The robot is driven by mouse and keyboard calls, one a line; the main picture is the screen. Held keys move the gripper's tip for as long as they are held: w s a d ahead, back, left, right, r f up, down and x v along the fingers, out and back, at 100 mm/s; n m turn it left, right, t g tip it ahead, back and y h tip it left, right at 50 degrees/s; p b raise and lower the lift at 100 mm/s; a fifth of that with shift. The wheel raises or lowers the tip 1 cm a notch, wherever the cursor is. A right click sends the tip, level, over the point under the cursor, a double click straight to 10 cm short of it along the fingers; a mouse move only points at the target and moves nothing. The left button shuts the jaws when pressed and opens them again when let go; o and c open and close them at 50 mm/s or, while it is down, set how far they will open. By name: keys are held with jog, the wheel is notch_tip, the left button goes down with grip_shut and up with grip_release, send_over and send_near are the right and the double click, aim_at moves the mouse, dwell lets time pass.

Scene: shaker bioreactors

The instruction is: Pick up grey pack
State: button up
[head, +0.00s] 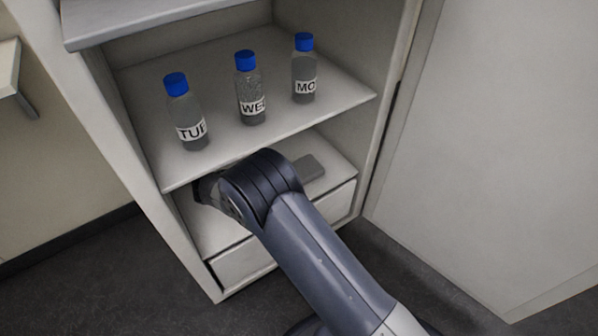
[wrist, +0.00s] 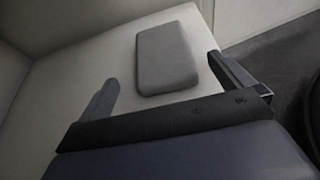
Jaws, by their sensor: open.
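The grey pack (wrist: 166,58) is a flat rounded block. It lies on the lower shelf (wrist: 85,65), ahead of and between the fingers of my gripper (wrist: 160,83) in the wrist view. The gripper is open and empty, with a gap between its fingertips and most of the pack. In the head view a part of the grey pack (head: 309,167) shows on the lower shelf, just right of my arm. My arm covers the rest of it there, and my gripper is hidden behind my arm and under the upper shelf.
Three blue-capped bottles stand on the upper shelf (head: 150,95): one labelled TUF (head: 187,115), one WE (head: 250,90), one MO (head: 304,70). The upper shelf hangs over the lower one. A drawer front (head: 240,262) is below. A cabinet door (head: 480,150) stands at the right.

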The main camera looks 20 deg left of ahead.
aim_at(308, 169)
jog(key=x, duration=0.2)
jog(key=b+x, duration=0.1)
jog(key=x, duration=0.3)
jog(key=shift+w+d+f, duration=0.1)
jog(key=shift+d+f, duration=0.15)
jog(key=shift+f, duration=0.2)
jog(key=shift+c, duration=0.4)
jog(key=c, duration=1.1)
jog(key=shift+r, duration=0.1)
jog(key=shift+r, duration=0.1)
